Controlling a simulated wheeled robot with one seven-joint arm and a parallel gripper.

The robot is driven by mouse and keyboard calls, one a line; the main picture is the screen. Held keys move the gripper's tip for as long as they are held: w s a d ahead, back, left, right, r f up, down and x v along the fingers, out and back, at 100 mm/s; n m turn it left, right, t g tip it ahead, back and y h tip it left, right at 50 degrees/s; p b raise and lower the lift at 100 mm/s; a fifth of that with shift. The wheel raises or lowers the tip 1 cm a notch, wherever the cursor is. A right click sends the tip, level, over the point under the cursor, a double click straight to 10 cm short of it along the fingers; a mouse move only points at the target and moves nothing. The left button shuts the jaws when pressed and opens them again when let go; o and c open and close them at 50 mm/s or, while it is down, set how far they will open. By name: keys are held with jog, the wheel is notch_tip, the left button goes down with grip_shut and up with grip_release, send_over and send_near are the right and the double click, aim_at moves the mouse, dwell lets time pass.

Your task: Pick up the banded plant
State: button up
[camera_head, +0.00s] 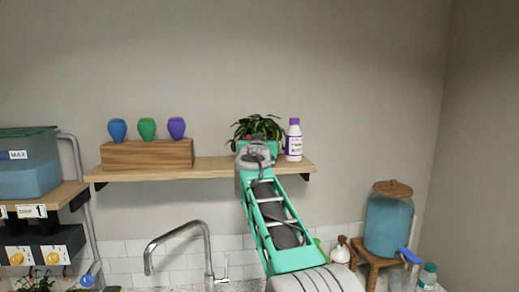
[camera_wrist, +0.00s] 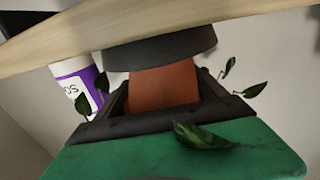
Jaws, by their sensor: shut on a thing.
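A plant with long dark-green leaves (camera_head: 258,127) is at the right part of the wall shelf in the head view, behind my gripper (camera_head: 257,146). In the wrist view its terracotta pot (camera_wrist: 165,85) sits between the dark fingers of my gripper (camera_wrist: 165,98), which are shut on it. A dark grey round piece (camera_wrist: 160,47) is at the pot's end toward the shelf; I cannot tell whether it touches the shelf. Several leaves (camera_wrist: 202,136) show around the fingers. Most of the pot is hidden in the head view, and no band can be made out for sure.
A white and purple bottle (camera_head: 294,140) stands close to the plant's right on the wooden shelf (camera_head: 215,168). A wooden block (camera_head: 147,154) with three coloured bulbs is at the shelf's left. A tap (camera_head: 180,234) and a blue jar (camera_head: 388,224) are below.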

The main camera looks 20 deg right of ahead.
jog(key=shift+r, duration=0.2)
jog(key=c, duration=0.6)
jog(key=shift+s+r, duration=0.1)
jog(key=shift+r, duration=0.05)
